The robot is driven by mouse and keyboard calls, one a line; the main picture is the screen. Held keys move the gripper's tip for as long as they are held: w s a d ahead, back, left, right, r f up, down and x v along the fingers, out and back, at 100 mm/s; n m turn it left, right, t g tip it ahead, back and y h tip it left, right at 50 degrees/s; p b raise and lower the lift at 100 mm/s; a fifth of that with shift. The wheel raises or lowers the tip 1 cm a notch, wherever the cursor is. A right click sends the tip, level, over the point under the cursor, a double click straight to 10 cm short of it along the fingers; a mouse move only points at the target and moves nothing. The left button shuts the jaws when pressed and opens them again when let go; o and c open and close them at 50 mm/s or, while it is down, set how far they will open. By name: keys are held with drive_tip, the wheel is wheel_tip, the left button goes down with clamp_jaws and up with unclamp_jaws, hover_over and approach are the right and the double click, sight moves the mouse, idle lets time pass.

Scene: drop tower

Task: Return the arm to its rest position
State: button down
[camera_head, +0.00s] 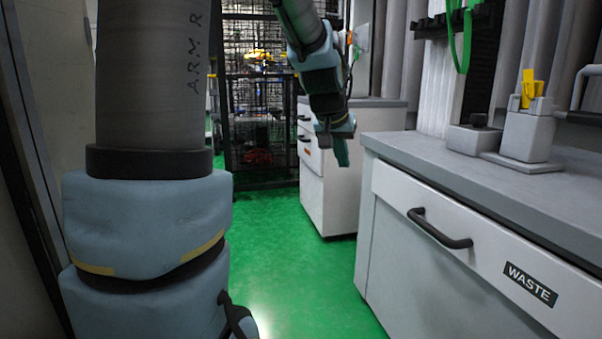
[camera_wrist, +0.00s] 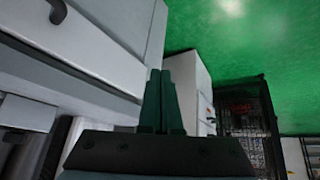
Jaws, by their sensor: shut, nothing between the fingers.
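My arm rises close at the left of the head view and comes back in from the top, with its wrist hanging over the aisle. My gripper (camera_head: 341,150) hangs at the wrist's lower end, left of the waste counter and above the floor. In the wrist view my gripper (camera_wrist: 161,82) shows two dark green fingers side by side, shut with nothing between them. The fingertips look clear of the cabinets in the head view.
A white cabinet (camera_head: 455,250) with a drawer handle and WASTE label stands at right. A grey unit with a yellow part (camera_head: 527,125) sits on its top. Another white drawer cabinet (camera_head: 325,190) stands behind. A black mesh cage (camera_head: 258,100) is at the back. Green floor (camera_head: 290,270) is clear.

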drive_tip(key=s+a+f+n+g+y+p, duration=0.2)
drive_tip(key=s+a+f+p, duration=0.15)
drive_tip(key=s+a, duration=0.5)
drive_tip(key=s+a+f+n+g+y+p, duration=0.1)
drive_tip(key=s+a+f+n+g+p, duration=0.2)
drive_tip(key=s+a, duration=0.55)
wheel_tip(320, 180, up, 35)
drive_tip(key=m+p, duration=0.1)
drive_tip(key=p, duration=3.5)
drive_tip(key=shift+d+m+t, duration=0.3)
